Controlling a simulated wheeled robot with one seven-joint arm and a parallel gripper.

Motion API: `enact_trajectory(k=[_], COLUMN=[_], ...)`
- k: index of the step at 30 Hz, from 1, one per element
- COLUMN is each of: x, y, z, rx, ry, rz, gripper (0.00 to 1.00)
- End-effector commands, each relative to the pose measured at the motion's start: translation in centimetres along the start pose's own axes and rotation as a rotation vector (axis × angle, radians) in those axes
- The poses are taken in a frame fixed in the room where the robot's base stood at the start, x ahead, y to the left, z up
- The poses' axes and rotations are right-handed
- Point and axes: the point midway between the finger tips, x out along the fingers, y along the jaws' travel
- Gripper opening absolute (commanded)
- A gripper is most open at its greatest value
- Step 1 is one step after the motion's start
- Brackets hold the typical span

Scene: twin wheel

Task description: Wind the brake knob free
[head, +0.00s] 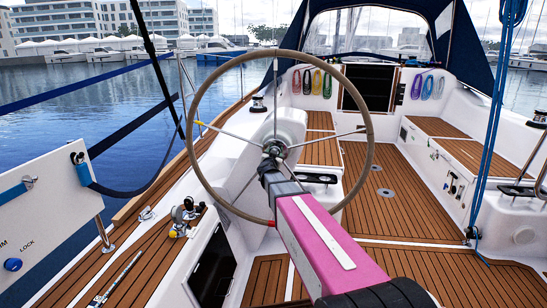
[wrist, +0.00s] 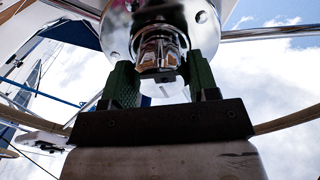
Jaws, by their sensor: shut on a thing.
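The steering wheel (head: 367,150) stands upright at the centre of the head view, with thin metal spokes meeting at its hub (head: 274,147). In the wrist view the hub is a shiny round metal plate (wrist: 120,25). The chrome brake knob (wrist: 160,50) sticks out from the middle of this plate. My gripper (wrist: 162,80) has its two green fingers on either side of the knob and is shut on it. In the head view my gripper (head: 271,170) reaches the hub from below, and my pink arm hides the wheel's lower part. The knob itself is hard to make out there.
A white pedestal (head: 290,122) stands just behind the wheel. Teak deck (head: 390,205) lies open to the right. Blue ropes (head: 492,130) hang at right. A white panel (head: 45,215) with a blue LOCK button (head: 13,264) stands at left, near small deck fittings (head: 183,215).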

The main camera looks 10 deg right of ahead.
Motion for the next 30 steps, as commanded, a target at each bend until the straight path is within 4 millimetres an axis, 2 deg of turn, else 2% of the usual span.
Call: enact_trajectory(k=[12,13,15,25,30], x=[-0.1,-0.1,-0.1,-0.1,-1.2], y=[0.0,0.0,0.0,0.0,0.1], z=[0.1,0.1,0.1,0.0,0.0], rx=[-0.006,-0.006,-0.006,-0.006,-0.006], ry=[-0.001,-0.001,-0.001,0.000,-0.001], rz=[0.001,0.001,0.001,0.000,0.000], gripper=[0.31,0.57,0.80,0.80,0.80])
